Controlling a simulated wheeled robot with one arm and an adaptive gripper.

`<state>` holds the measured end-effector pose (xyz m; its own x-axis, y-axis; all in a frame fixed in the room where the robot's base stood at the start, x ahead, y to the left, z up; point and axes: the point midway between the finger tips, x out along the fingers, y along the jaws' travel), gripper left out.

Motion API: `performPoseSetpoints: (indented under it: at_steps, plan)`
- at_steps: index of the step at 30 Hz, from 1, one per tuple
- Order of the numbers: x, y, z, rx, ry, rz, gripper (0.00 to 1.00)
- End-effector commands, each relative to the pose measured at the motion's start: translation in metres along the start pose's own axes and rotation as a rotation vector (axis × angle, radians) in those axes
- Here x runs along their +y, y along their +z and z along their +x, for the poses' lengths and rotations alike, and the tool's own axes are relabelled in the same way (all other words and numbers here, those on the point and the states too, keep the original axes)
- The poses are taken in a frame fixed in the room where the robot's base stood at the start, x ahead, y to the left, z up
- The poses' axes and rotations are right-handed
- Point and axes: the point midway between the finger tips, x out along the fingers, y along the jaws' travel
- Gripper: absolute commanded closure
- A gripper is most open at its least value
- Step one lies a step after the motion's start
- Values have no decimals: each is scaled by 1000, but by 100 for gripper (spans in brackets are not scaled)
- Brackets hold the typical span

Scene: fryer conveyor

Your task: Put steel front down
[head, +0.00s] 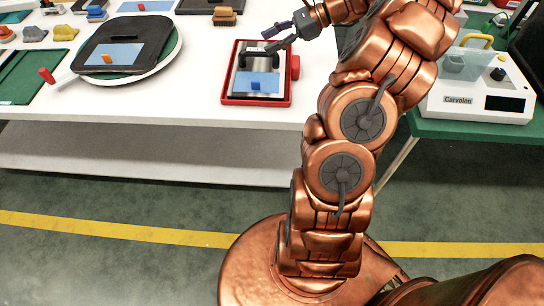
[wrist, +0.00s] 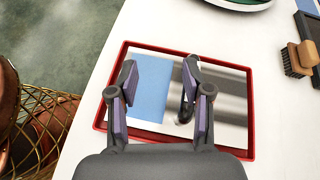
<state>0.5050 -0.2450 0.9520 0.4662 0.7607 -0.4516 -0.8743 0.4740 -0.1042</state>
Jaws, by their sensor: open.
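The steel front (head: 240,75) is a shiny steel panel with a dark bar handle (head: 260,60). It lies flat in a red tray (head: 228,101) on the white table. A blue patch (head: 256,83) shows on its near part. In the wrist view the steel front (wrist: 221,112) lies below my gripper (wrist: 160,76), inside the tray's red rim (wrist: 249,100). My gripper (head: 269,40) is open, with its fingers apart above the panel, near the handle. The right finger hides part of the handle, and I cannot tell whether they touch.
A round white tray (head: 165,72) with a dark panel (head: 125,35) stands to the left. A brush (head: 225,16) lies behind. A white machine (head: 478,98) stands on a green table at the right. Bare white table lies between the two trays.

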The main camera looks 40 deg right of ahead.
Motion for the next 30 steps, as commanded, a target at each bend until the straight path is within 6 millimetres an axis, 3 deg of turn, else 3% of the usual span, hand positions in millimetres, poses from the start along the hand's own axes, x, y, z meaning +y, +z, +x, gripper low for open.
performPoseSetpoints:
  at_steps: [1,6,15,23,30]
  plan:
    - [14,20,18,21,53,-66,51]
    - [65,62,65,93,216,-275,51]
    - [169,102,114,212,499,-651,51]
    - [258,105,122,300,743,-969,51]
    - [324,89,105,379,955,-1254,51]
